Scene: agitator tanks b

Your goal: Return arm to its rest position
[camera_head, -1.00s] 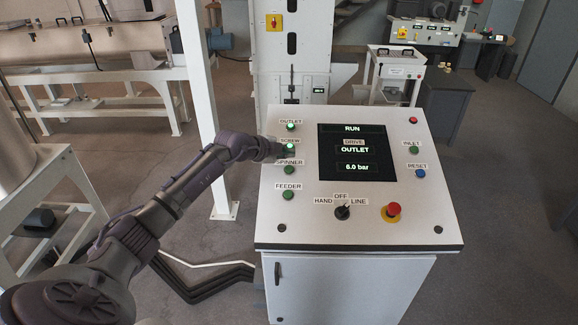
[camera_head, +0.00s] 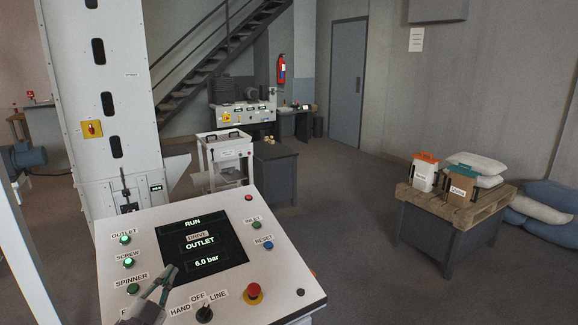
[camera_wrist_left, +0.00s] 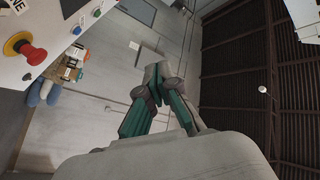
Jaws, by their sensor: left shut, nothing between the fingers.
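My left gripper (camera_head: 170,282) is shut and empty in the head view, low over the left front part of the control panel (camera_head: 282,288). It covers part of the panel below the SPINNER button (camera_head: 133,288). Its shut fingers also show in the left wrist view (camera_wrist_left: 157,84), pointing toward the wall and ceiling. The OUTLET button (camera_head: 125,240) and SCREW button (camera_head: 128,262) glow green. The screen (camera_head: 203,245) reads RUN, DRIVE OUTLET and 6.0 bar. My right gripper is not in view.
The selector knob (camera_head: 204,313) and red emergency stop (camera_head: 253,292) stand up from the panel near the gripper. A tall white column (camera_head: 105,75) rises behind. Floor between is clear.

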